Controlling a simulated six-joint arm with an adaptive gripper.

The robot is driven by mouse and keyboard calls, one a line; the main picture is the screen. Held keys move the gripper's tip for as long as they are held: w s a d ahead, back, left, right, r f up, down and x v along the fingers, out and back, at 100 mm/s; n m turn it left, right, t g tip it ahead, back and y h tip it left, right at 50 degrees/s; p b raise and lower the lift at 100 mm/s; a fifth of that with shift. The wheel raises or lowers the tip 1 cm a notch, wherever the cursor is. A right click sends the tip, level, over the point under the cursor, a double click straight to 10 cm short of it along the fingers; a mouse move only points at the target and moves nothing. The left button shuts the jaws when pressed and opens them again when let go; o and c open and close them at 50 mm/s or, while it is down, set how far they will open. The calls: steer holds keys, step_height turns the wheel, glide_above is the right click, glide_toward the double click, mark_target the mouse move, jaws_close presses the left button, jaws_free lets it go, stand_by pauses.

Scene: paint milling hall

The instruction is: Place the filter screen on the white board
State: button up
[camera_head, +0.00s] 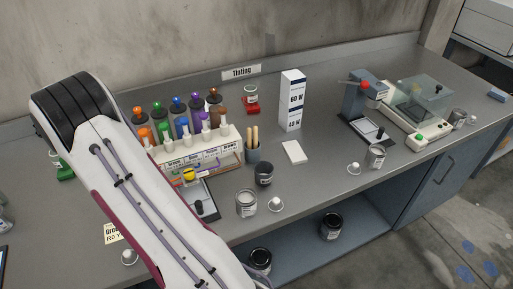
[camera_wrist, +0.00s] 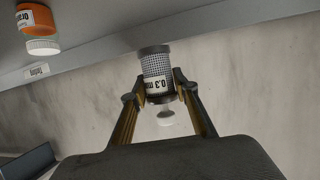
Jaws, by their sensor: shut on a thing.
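The filter screen (camera_wrist: 154,64) is a grey mesh cylinder with dark rims and a white label reading "0.3 m…"; it shows in the wrist view. My gripper (camera_wrist: 160,88) is shut on it, one finger on each side of its lower part. A small white knob-like piece shows just below it between the fingers. In the head view my arm covers the left front of the bench, and neither my gripper nor the held screen can be made out. A small white board (camera_head: 294,152) lies flat on the grey bench, in front of the tall white box; its top looks bare.
The tall white box (camera_head: 291,100) stands behind the board. A dark cup with wooden sticks (camera_head: 253,151), a dark can (camera_head: 264,174) and a rack of colour bottles (camera_head: 195,150) stand to its left. Machines (camera_head: 417,110) and a grey can (camera_head: 375,157) stand right.

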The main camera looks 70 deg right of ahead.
steer(key=s+a+r+n+t+y, duration=0.1)
steer(key=s+r, duration=0.3)
steer(key=r, duration=0.4)
steer(key=s+d+r, duration=0.3)
steer(key=s+d, duration=0.1)
steer(key=s, duration=0.4)
steer(key=s+d+r, duration=0.2)
steer(key=s+d, duration=0.2)
steer(key=s, duration=0.5)
steer(key=s+d+f+m+g+h, duration=0.1)
steer(key=s+d+f, duration=0.1)
steer(key=s+d, duration=0.65)
steer(key=s+d+f+m+g+h, duration=0.15)
steer(key=s+d, duration=0.45)
steer(key=s, duration=0.6)
steer(key=s+f, duration=0.5)
steer(key=s, duration=0.6)
steer(key=s+a+f, duration=0.1)
steer(key=s+f, duration=0.5)
steer(key=s, duration=0.5)
steer(key=shift+s+m, duration=0.3)
steer(key=shift+m, duration=0.05)
steer(key=shift+f+g, duration=0.15)
steer(key=shift+g, duration=0.1)
steer(key=shift+f, duration=2.85)
